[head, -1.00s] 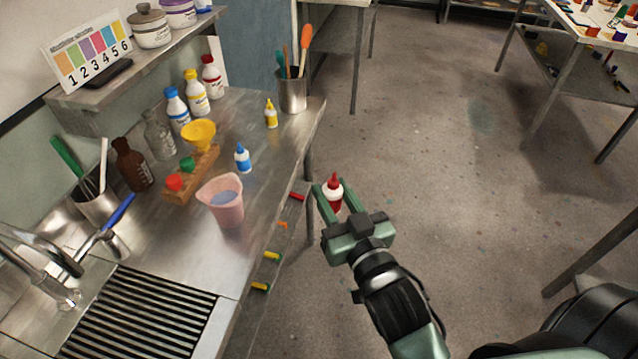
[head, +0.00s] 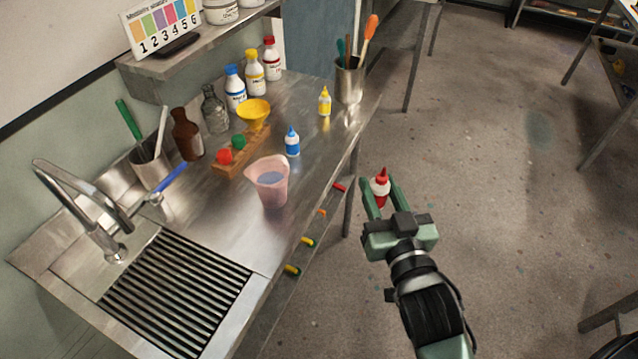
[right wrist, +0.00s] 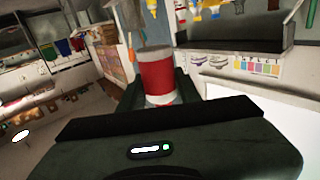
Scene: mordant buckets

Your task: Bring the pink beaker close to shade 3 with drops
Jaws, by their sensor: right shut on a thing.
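The pink beaker (head: 268,192) stands upright on the steel counter and holds some bluish-grey liquid. My right gripper (head: 379,195) is shut on a small bottle with a red cap and red band (head: 381,185). It holds the bottle upright in the air, to the right of the beaker and past the counter's front edge. The bottle fills the middle of the right wrist view (right wrist: 158,75). The blue dropper bottle (head: 292,143) and yellow dropper bottle (head: 324,102) stand on the counter. The shade card (head: 165,25), numbered 1 to 6, stands on the shelf. My left gripper is not in view.
A wooden rack (head: 240,158) with red and green pieces and a yellow funnel (head: 253,112) stand behind the beaker. Large bottles (head: 254,75) line the back. A tool cup (head: 349,82) stands at the far end. The sink tap (head: 85,200) and drain grille (head: 175,290) are front left.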

